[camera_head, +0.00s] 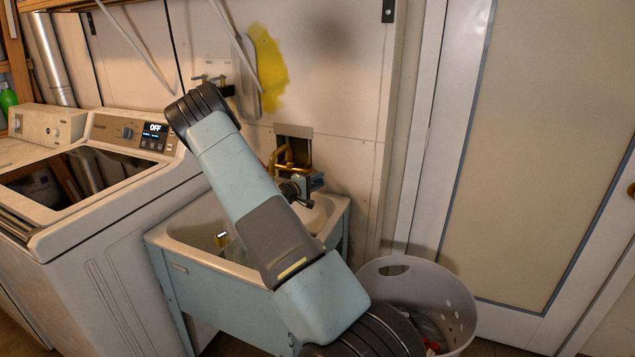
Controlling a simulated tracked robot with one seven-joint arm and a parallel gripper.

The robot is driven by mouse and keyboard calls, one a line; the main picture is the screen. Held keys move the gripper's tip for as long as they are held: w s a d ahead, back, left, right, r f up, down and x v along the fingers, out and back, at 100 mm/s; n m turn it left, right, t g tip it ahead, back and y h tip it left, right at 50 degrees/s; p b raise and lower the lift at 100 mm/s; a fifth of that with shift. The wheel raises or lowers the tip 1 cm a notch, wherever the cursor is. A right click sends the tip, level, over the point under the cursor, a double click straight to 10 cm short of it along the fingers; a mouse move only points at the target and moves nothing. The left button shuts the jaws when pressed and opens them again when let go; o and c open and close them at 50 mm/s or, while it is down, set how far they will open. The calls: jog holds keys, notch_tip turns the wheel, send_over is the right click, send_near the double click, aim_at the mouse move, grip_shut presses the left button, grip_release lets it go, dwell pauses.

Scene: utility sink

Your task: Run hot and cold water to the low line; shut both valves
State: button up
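The utility sink (215,268) stands against the back wall, with a pale basin and light blue front. My arm crosses in front and hides much of the basin. Brass pipework (288,158) shows at a recessed wall box (296,136) above the sink. I cannot make out the separate hot and cold valves, the low line or any water. A small yellow item (222,239) shows inside the basin.
A white washer (110,270) with its display reading OFF stands close at the left. A grey laundry basket (440,305) with cloth inside stands right of the sink. A closed door (530,150) is at the right.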

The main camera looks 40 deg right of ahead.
grip_shut()
jog(key=n, duration=0.2)
jog(key=r+n+h, duration=0.1)
jog(key=n, duration=0.1)
jog(key=shift+a+h, duration=0.1)
jog(key=shift+h, duration=0.2)
jog(key=shift+w+a+r+n+t+h, duration=0.15)
jog(key=shift+n+t, duration=0.1)
jog(key=shift+n, duration=0.3)
jog(key=shift+d+r+n+t+h, duration=0.1)
jog(key=shift+r+n+t, duration=0.15)
jog(key=shift+n, duration=0.35)
jog(key=shift+w+a+r+n+t+h, duration=0.1)
jog(key=shift+n+t, duration=0.2)
jog(key=shift+n, duration=0.25)
jog(key=shift+o, duration=2)
grip_release()
jog(key=shift+r, duration=0.1)
jog(key=v, duration=1.3)
jog(key=shift+a+f, duration=0.2)
jog(key=shift+a, duration=0.15)
